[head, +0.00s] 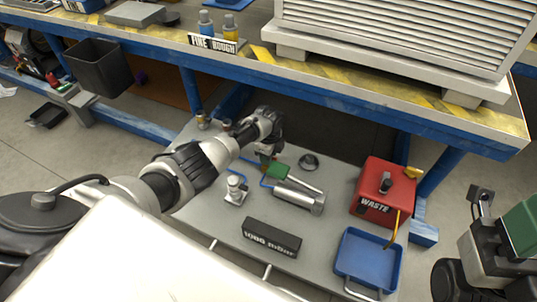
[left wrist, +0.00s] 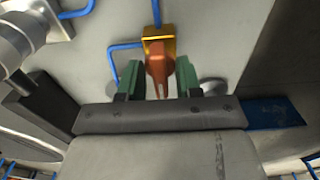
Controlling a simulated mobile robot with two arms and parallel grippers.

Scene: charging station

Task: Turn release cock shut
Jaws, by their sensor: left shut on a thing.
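The release cock shows in the left wrist view as a gold valve body (left wrist: 158,45) with an orange-red lever (left wrist: 160,70) pointing toward my wrist. Blue tubing (left wrist: 157,12) runs into the body. My left gripper (left wrist: 158,88) has its green fingers on both sides of the lever and is shut on it. In the head view my left gripper (head: 270,163) is over the grey board (head: 210,228), and the cock is mostly hidden there. Part of my right arm and gripper (head: 505,225) shows at the right edge, away from the board; its jaw opening cannot be made out.
A silver cylinder (head: 298,197) and a small silver fitting (head: 236,189) stand close by on the board. A red WASTE box (head: 382,193), a blue tray (head: 350,270) and a black labelled block (head: 271,238) are also there. The blue-framed workbench (head: 350,75) overhangs the board's far side.

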